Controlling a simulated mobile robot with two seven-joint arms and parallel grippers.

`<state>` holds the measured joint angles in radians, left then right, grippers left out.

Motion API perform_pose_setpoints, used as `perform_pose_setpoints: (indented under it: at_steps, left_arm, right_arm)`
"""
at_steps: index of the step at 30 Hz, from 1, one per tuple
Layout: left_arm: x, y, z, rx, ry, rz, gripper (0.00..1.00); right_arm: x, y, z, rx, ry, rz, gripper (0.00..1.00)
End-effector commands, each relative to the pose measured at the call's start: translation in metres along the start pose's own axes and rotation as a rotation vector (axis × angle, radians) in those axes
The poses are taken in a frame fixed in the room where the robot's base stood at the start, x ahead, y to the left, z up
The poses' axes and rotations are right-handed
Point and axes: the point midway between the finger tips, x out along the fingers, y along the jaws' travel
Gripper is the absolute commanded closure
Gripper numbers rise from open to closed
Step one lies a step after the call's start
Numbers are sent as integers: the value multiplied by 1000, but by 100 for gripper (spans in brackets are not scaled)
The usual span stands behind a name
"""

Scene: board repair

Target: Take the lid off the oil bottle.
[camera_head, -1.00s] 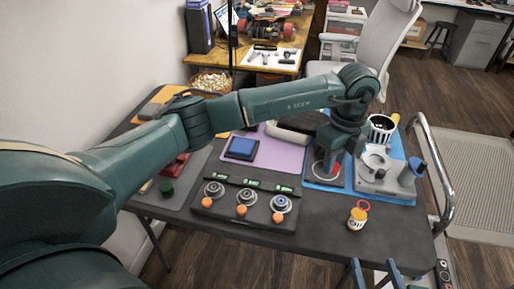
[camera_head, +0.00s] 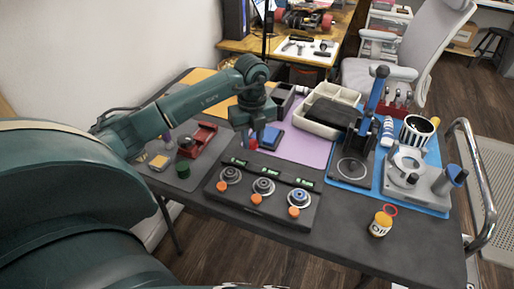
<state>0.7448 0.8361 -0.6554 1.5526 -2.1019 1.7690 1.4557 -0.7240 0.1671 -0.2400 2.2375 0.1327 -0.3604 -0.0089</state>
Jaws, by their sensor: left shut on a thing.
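The oil bottle (camera_head: 379,226) is a small white and yellow-orange bottle with an "Oil" label. My left gripper (camera_head: 256,145) is well to the left of the bottle, above the table near the blue pad (camera_head: 273,138). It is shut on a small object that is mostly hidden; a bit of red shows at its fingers. My right gripper is not in view.
A black panel (camera_head: 250,214) with dials and orange knobs lies left of the bottle. Behind the bottle, a blue mat (camera_head: 430,210) bears a grey fixture (camera_head: 425,188) and striped cup (camera_head: 416,132). A black stand (camera_head: 350,170) and cream tray (camera_head: 318,125) stand farther back. Table around the bottle is clear.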

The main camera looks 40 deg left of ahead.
Motion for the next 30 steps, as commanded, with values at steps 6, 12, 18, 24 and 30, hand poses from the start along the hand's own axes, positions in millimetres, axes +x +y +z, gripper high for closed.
perform_pose_setpoints:
  at_steps: [6, 12, 18, 24, 30]
  left_arm:
    - [18, 0, 0, 0, 2, 1, 100]
    - [45, 0, -1, 0, 2, 1, 100]
    - [46, 0, 0, 0, 0, -1, 100]
    - [49, 0, 0, 0, 0, -1, 73]
    - [49, 0, 0, 0, 0, -1, 66]
  right_arm:
    - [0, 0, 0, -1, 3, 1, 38]
    - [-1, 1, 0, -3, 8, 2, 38]
    - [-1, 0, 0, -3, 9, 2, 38]
    - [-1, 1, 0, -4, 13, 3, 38]
    - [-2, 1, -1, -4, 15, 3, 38]
